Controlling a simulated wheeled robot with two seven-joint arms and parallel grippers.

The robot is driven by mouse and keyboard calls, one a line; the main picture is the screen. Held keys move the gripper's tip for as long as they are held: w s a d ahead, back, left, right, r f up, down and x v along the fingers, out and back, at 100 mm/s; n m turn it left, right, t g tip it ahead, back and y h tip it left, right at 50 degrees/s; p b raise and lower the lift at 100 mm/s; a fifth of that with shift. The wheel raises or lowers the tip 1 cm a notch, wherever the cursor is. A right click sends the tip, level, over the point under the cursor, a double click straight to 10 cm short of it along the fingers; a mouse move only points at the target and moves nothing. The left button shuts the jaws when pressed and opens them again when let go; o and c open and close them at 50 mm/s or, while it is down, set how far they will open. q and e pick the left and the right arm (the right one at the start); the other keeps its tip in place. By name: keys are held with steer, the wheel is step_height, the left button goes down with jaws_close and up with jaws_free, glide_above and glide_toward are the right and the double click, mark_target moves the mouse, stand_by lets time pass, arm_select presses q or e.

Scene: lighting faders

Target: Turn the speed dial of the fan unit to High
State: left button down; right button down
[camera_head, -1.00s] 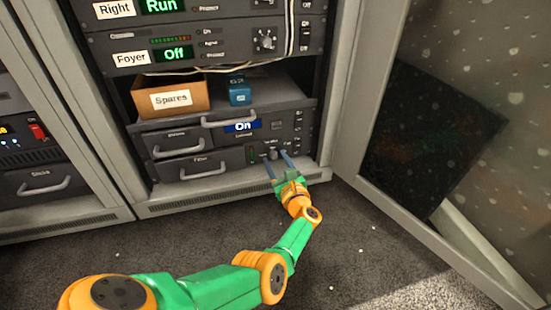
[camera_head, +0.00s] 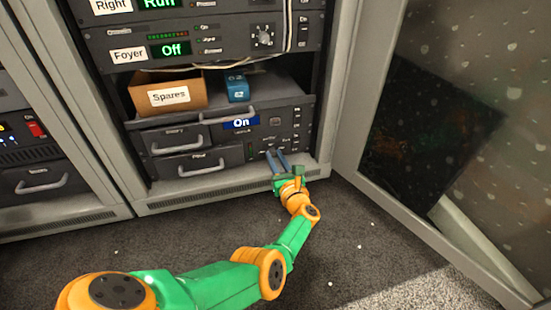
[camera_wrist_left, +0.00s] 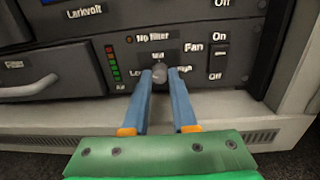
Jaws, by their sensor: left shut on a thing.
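The fan unit (camera_head: 299,150) is a dark panel low in the rack, with a lit sign reading On above it. In the left wrist view its speed dial (camera_wrist_left: 159,72) is a small grey knob with labels Low at left, Mid above and High at right. My left gripper (camera_head: 276,153) reaches the panel from below. In the left wrist view its two blue fingers (camera_wrist_left: 160,78) are shut on the speed dial, one on each side. The dial's pointer is too small to read. My right gripper is not in view.
A Fan rocker switch (camera_wrist_left: 217,57) sits right of the dial, and a drawer handle (camera_wrist_left: 30,88) is at left. A Spares box (camera_head: 170,94) and a blue box (camera_head: 237,88) stand on the shelf above. An open cabinet door (camera_head: 430,225) stands at right.

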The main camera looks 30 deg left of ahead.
arm_select(q)
steer(key=m, duration=0.4)
steer(key=shift+f+m, duration=0.1)
steer(key=shift+m, duration=0.2)
steer(key=m, duration=0.3)
steer(key=shift+m+t, duration=0.4)
steer(key=m, duration=0.4)
steer(key=shift+s+m, duration=0.1)
steer(key=shift+m, duration=0.3)
steer(key=m, duration=0.4)
steer(key=shift+h+p, duration=0.3)
steer(key=m, duration=0.4)
steer(key=shift+a+m+t+p, duration=0.1)
steer(key=shift+m+t+p, duration=0.2)
steer(key=shift+p, duration=0.1)
steer(key=m, duration=0.3)
steer(key=shift+m+h+p, duration=0.3)
steer(key=shift+m+p, duration=0.05)
steer(key=shift+m, duration=0.05)
steer(key=m+p, duration=0.1)
steer(key=m, duration=0.3)
steer(key=shift+m, duration=2.1)
